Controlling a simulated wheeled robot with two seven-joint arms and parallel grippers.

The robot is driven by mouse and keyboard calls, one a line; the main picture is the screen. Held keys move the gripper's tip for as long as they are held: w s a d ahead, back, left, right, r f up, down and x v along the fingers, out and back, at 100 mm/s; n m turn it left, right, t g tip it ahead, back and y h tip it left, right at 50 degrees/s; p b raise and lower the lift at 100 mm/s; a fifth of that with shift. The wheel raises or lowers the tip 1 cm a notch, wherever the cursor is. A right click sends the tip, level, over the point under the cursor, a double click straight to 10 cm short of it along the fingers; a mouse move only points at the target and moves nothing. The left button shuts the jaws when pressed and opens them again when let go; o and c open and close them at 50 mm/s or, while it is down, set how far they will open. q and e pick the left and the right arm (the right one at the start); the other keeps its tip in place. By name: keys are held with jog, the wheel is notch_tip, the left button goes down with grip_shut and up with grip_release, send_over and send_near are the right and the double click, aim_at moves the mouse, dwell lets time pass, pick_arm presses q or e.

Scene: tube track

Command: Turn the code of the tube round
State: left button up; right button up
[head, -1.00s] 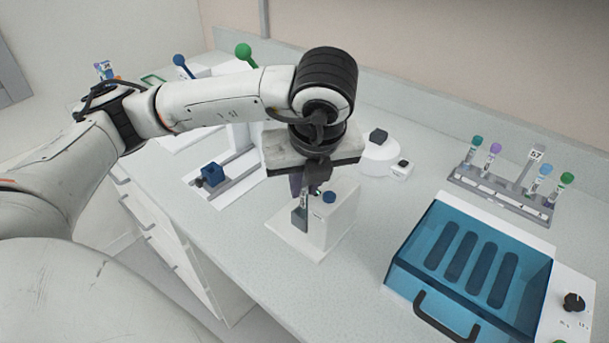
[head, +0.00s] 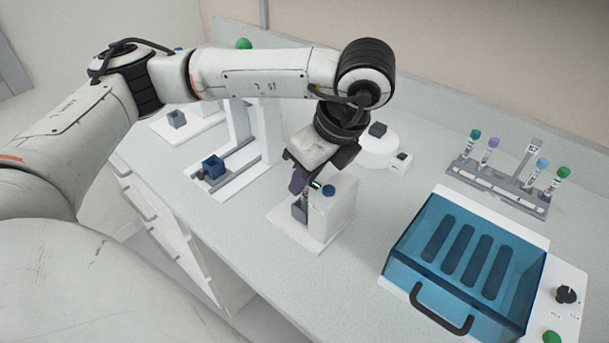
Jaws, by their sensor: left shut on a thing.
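My left gripper (head: 300,188) points down at the front of a white device (head: 338,212) with a blue knob (head: 328,191). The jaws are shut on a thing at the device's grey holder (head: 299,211). That thing is the tube by its place, but my fingers and wrist hide nearly all of it, and its code cannot be seen. My right gripper is not in view.
A grey rack (head: 500,192) with several capped tubes stands at the back right. A blue-lidded box (head: 465,255) with a black handle is at the right front. A white round device (head: 380,150) stands behind my gripper. A stand with a blue block (head: 213,168) is at left.

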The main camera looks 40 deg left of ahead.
pick_arm(q)
jog(key=shift+f, duration=0.15)
jog(key=o, duration=0.8)
jog(key=shift+o, duration=0.2)
jog(key=v, duration=1)
jog(key=shift+s+r, duration=0.1)
jog(key=shift+r, duration=0.1)
jog(key=shift+c, duration=0.5)
